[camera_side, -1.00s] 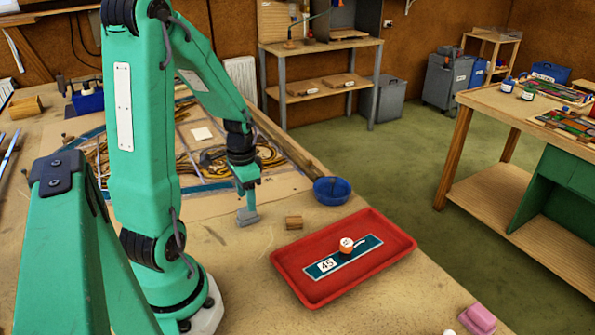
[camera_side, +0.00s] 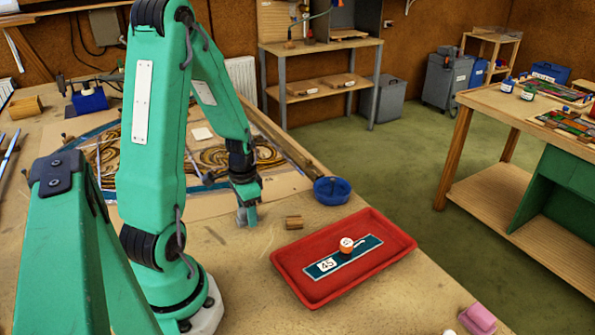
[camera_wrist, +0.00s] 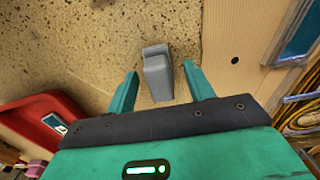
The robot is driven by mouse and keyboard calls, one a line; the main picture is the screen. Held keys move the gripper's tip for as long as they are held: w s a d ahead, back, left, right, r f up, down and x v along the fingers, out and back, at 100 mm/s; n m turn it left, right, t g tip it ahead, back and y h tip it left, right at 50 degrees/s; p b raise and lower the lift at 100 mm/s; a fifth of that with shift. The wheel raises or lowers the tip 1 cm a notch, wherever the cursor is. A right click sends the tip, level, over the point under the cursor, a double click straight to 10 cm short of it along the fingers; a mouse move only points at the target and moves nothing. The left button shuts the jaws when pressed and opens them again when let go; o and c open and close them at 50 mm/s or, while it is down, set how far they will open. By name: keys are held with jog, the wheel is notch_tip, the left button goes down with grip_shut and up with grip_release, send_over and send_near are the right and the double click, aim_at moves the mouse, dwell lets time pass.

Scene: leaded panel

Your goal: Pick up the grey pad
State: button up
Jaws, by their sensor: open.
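The grey pad (camera_wrist: 157,78) is a small block with a raised lip at its far end, standing on the tan worktop. In the wrist view it lies between the two teal fingers of my gripper (camera_wrist: 160,70), with gaps on both sides. The fingers are apart and nothing is held. In the side view my gripper (camera_side: 248,212) is low over the bench, and the pad (camera_side: 241,217) shows partly beside the fingers, which hide some of it.
A red tray (camera_side: 395,255) holding a labelled strip and an orange-white item is nearer right. The leaded panel (camera_side: 207,183) lies behind. A pink block (camera_side: 478,319) is in front.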

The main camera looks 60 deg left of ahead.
dwell(0.3)
grip_shut()
jog(key=shift+r, duration=0.1)
jog(key=shift+r, duration=1.35)
jog(key=w+d+r, duration=0.2)
jog(key=d+r, duration=0.6)
jog(key=d, duration=0.3)
jog(key=shift+d, duration=0.25)
